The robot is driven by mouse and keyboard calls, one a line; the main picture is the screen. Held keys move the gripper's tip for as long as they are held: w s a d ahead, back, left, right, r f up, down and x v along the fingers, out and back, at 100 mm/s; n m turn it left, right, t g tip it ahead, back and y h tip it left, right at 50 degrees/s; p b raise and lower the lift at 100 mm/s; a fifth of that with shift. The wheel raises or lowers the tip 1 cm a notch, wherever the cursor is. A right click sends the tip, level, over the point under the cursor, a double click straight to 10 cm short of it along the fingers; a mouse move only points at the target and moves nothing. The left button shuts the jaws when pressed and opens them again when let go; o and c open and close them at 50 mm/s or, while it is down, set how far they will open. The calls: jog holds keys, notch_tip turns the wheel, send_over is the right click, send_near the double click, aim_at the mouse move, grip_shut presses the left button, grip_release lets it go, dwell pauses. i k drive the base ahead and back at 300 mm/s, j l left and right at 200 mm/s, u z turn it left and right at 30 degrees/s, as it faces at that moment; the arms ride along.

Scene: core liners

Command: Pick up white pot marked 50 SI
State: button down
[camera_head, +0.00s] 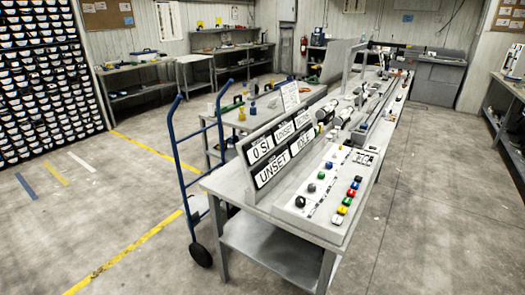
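I cannot make out a white pot marked 50 SI in the head view. Small items stand on the table (262,122) behind the hand truck, among them a blue one (253,110) and a green one (232,106), too small to identify. Pale shapes (343,115) on the long bench (236,186) are also too small to tell. My gripper is not in view.
A control panel (312,209) with coloured buttons and a sign board (275,160) reading "0 SI", "UNSET" and "IDLE" are on the near bench end. A blue hand truck (177,150) stands beside it. Bin racks (50,80) line the left.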

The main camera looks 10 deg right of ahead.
aim_at(333, 133)
jog(key=i+l, duration=0.3)
jog(key=l, duration=0.2)
jog(key=i+l+u, duration=0.1)
jog(key=i+l, duration=0.2)
jog(key=l, duration=0.2)
jog(key=i+l+u, duration=0.1)
jog(key=i+l, duration=0.15)
jog(key=l, duration=0.3)
jog(key=i+l, duration=0.25)
jog(key=l, duration=0.3)
jog(key=i+l+u, duration=0.1)
jog(key=i+l, duration=0.15)
jog(key=l, duration=0.3)
jog(key=i+l, duration=0.25)
jog(key=l, duration=0.3)
jog(key=i+l+u, duration=0.15)
jog(key=l, duration=0.45)
jog(key=i+l, duration=0.3)
jog(key=l, duration=0.3)
